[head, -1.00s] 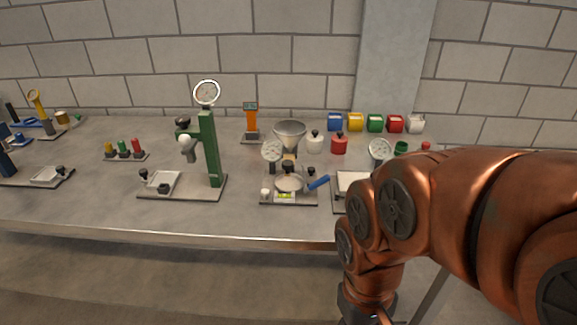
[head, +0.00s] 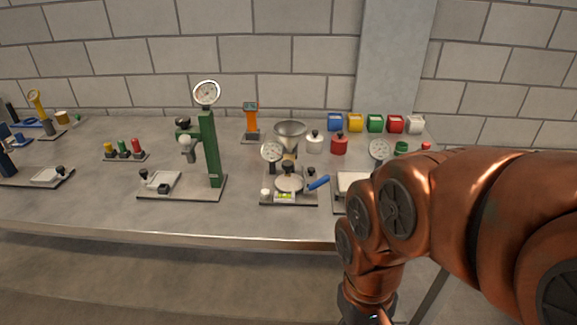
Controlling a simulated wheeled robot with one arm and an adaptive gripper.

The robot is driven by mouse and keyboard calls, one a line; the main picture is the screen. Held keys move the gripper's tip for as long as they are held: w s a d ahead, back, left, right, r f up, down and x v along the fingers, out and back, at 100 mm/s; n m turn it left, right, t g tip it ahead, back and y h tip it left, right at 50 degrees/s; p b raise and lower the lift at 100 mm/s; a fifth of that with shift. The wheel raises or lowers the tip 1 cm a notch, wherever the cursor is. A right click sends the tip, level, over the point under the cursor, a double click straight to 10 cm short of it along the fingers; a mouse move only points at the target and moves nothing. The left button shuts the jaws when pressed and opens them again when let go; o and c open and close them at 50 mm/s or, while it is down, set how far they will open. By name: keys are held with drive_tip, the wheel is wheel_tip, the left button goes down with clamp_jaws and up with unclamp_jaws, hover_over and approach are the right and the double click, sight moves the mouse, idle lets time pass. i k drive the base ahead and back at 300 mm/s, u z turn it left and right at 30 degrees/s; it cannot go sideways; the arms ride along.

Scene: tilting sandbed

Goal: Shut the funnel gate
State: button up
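A metal funnel (head: 290,131) stands over a small apparatus in the middle of the bench. Under it are a round dial (head: 271,152), a round pan (head: 289,183) and a base plate (head: 300,200) with a yellow-green level. A blue handle (head: 318,183) sticks out to the right of the pan. The gate at the funnel's outlet is too small to make out, so I cannot tell whether it is open or shut. My copper arm hangs down at the right, in front of the bench edge. My gripper is below the picture and not visible.
A green stand with a dial (head: 208,140) stands left of the funnel. An orange device (head: 251,120), a white pot (head: 314,143) and a red pot (head: 339,144) are near the funnel. Several coloured boxes (head: 375,123) line the back. Bare bench (head: 100,205) lies at the front left.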

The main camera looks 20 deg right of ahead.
sight(287, 163)
drive_tip(key=z, duration=1.4)
drive_tip(key=k, duration=1.15)
drive_tip(key=u, duration=1.5)
drive_tip(key=i, duration=0.5)
drive_tip(key=u, duration=0.05)
